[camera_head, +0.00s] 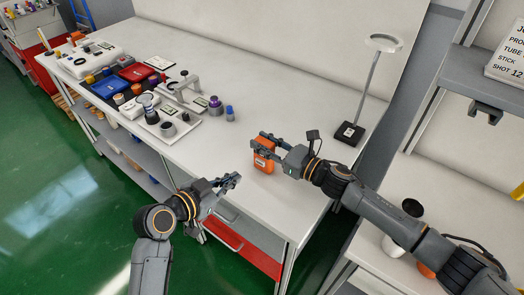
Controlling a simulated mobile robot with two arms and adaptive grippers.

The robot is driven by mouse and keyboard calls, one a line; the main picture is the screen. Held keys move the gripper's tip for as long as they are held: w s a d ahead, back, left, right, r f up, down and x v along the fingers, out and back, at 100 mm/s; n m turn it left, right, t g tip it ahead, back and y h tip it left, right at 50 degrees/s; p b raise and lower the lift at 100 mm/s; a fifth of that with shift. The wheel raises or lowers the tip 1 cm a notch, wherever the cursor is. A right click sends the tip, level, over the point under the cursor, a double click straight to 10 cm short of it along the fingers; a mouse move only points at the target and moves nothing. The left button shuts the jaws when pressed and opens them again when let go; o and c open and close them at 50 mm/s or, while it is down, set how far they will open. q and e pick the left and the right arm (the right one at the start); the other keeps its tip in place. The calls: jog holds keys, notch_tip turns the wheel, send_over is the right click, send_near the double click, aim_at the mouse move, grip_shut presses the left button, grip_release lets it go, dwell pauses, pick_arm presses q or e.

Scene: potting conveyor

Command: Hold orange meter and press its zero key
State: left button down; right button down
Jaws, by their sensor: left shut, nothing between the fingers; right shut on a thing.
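The orange meter (263,163) is upright at the white bench's front part, right of the middle. My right gripper (268,147) reaches it from the right and is shut on it, with fingers across its upper part. I cannot tell whether the meter touches the bench. The zero key is too small to make out.
The white bench (300,110) has free room behind the meter. A ring lamp (384,43) on a black base stands to the right. Several jars, trays and tools crowd the bench's left half, including a blue-capped bottle (229,113). A red drawer (245,248) is below the bench.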

aim_at(233, 200)
pick_arm(q)
jog(key=f+m+y, duration=0.1)
jog(key=f+m, duration=0.1)
jog(key=f+m+y, duration=0.1)
jog(key=shift+d+y, duration=0.25)
jog(key=shift+y, duration=0.05)
jog(key=shift+s+f+m+y, duration=0.1)
jog(key=shift+f+m+y, duration=0.5)
jog(key=shift+m+y, duration=0.4)
jog(key=shift+a+m+y, duration=0.1)
jog(key=shift+m+y, duration=0.3)
jog(key=shift+m, duration=0.2)
jog(key=shift+s+a+m+t+y, duration=0.1)
jog(key=shift+s+m+t+y, duration=0.15)
jog(key=shift+m+t+y, duration=0.5)
jog(key=shift+s+r+m+y, duration=0.2)
jog(key=shift+m+y, duration=0.2)
jog(key=shift+m, duration=0.25)
jog(key=shift+s+r+m+y, duration=0.1)
jog(key=shift+s+m+y, duration=0.1)
jog(key=shift+m+y, duration=0.3)
jog(key=shift+s+a+r+m+t+y, duration=0.1)
jog(key=shift+s+r+m+t+y, duration=0.25)
jog(key=shift+m, duration=0.45)
jog(key=shift+w, duration=0.1)
